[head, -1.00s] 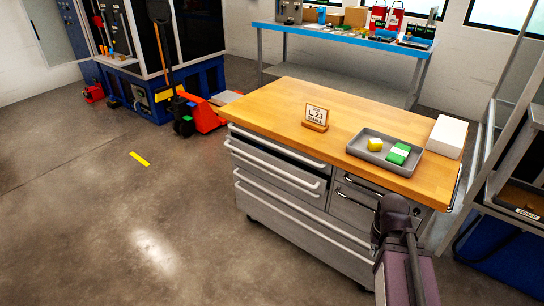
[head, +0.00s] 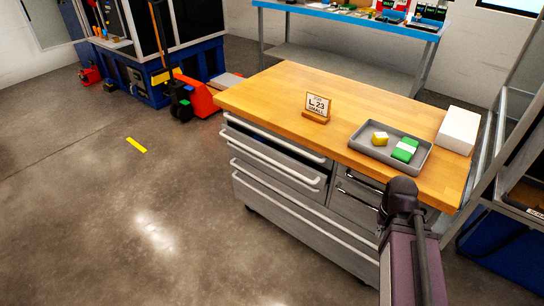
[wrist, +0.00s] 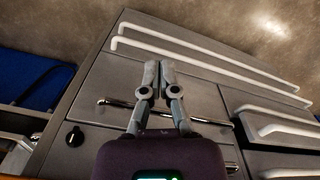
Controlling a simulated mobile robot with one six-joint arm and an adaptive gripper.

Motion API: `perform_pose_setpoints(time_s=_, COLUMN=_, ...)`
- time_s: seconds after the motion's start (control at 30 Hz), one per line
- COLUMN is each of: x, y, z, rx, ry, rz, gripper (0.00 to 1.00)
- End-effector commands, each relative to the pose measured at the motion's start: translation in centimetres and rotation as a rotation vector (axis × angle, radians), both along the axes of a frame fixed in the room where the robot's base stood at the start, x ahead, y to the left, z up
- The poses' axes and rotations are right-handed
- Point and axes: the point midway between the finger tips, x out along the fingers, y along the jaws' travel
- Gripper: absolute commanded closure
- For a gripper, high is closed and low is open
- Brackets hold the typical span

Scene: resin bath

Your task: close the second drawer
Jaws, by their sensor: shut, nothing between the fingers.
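A grey drawer cabinet (head: 300,222) stands under a wooden top. In its left column, the second drawer (head: 270,160) from the top stands out a little, with a dark gap above its front. It has a white bar handle, which also shows at the right of the wrist view (wrist: 283,130). My gripper (wrist: 159,70) is shut and empty in the wrist view. It is in front of a closed drawer face with a chrome handle (wrist: 115,102), to the side of the pulled-out drawer. In the head view my arm hides the gripper.
On the wooden top (head: 270,90) are a sign (head: 317,107), a grey tray (head: 365,148) with a yellow and a green-white block, and a white box (head: 458,130). A rack stands close on the right. The floor (head: 120,220) left of the cabinet is clear. A red pallet jack (head: 200,97) stands behind.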

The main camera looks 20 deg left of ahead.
Motion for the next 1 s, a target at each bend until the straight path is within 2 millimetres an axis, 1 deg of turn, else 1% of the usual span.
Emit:
perform_pose_setpoints(time_s=0.17, x=0.3, y=0.2, z=-0.1, rx=-0.008, ry=-0.003, rz=0.022, gripper=1.0)
perform_pose_setpoints(time_s=0.27, x=1.0, y=0.6, z=-0.2, rx=-0.026, ry=-0.01, rz=0.068, gripper=1.0)
perform_pose_setpoints(time_s=0.37, x=2.1, y=0.9, z=-0.5, rx=-0.059, ry=-0.019, rz=0.145, gripper=1.0)
perform_pose_setpoints(time_s=0.47, x=3.6, y=2.1, z=-0.7, rx=-0.108, ry=-0.032, rz=0.267, gripper=1.0)
perform_pose_setpoints(time_s=0.57, x=5.4, y=3.7, z=-1.0, rx=-0.172, ry=-0.044, rz=0.422, gripper=1.0)
perform_pose_setpoints(time_s=0.77, x=9.4, y=8.1, z=-1.2, rx=-0.327, ry=-0.061, rz=0.781, gripper=1.0)
perform_pose_setpoints(time_s=0.87, x=11.2, y=10.6, z=-1.1, rx=-0.41, ry=-0.061, rz=0.963, gripper=1.0)
perform_pose_setpoints(time_s=1.0, x=13.6, y=14.7, z=-0.8, rx=-0.534, ry=-0.051, rz=1.215, gripper=1.0)
